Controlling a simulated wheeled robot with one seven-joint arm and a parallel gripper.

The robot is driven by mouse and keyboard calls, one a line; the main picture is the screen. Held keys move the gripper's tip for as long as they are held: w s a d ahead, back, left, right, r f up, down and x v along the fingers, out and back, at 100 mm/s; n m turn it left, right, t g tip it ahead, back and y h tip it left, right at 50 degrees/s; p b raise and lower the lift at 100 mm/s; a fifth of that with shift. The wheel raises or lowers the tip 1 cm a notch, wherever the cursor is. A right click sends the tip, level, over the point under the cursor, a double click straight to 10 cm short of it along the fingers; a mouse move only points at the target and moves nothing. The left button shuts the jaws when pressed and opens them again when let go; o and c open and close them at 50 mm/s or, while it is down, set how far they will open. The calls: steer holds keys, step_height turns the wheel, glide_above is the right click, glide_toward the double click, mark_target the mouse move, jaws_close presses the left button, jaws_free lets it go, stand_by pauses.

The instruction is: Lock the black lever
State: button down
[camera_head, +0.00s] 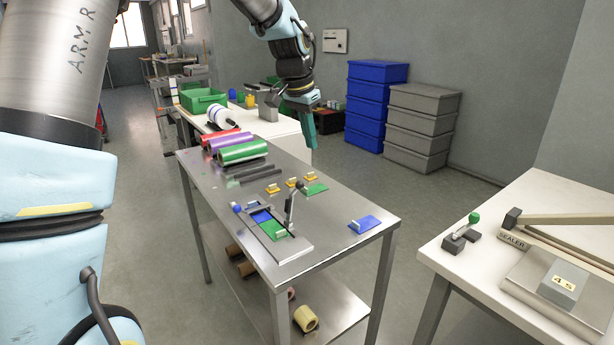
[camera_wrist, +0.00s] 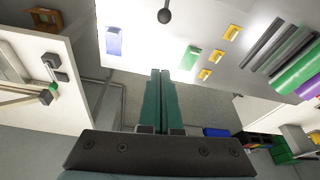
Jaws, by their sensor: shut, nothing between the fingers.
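The lever with a black ball knob (camera_head: 300,186) stands roughly upright on a grey metal plate (camera_head: 296,247) at the front of the steel table. The plate holds a blue piece (camera_head: 262,215) and a green piece (camera_head: 272,229). The knob also shows at the top of the wrist view (camera_wrist: 164,15); the rest of the lever is mostly cut off there. My gripper (camera_head: 313,146), with long green fingers, hangs beyond the table's far right edge, well apart from the lever. In the wrist view its fingers (camera_wrist: 160,72) lie together, empty.
The steel table (camera_head: 340,205) carries a blue plate (camera_head: 366,224), a green plate (camera_head: 317,189), several yellow pieces and film rolls (camera_head: 243,151). A white table (camera_head: 440,245) with a green-knobbed lever (camera_head: 474,218) and a sealer stands right. Blue crates (camera_head: 366,105) stand behind.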

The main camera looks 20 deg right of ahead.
step_height(320, 180, down, 10)
steer(key=a+p, duration=0.1)
steer(key=p, duration=0.2)
steer(key=shift+s+a+r, duration=0.15)
steer(key=shift+a+r, duration=0.05)
steer(key=shift+r, duration=0.05)
stand_by(0.3)
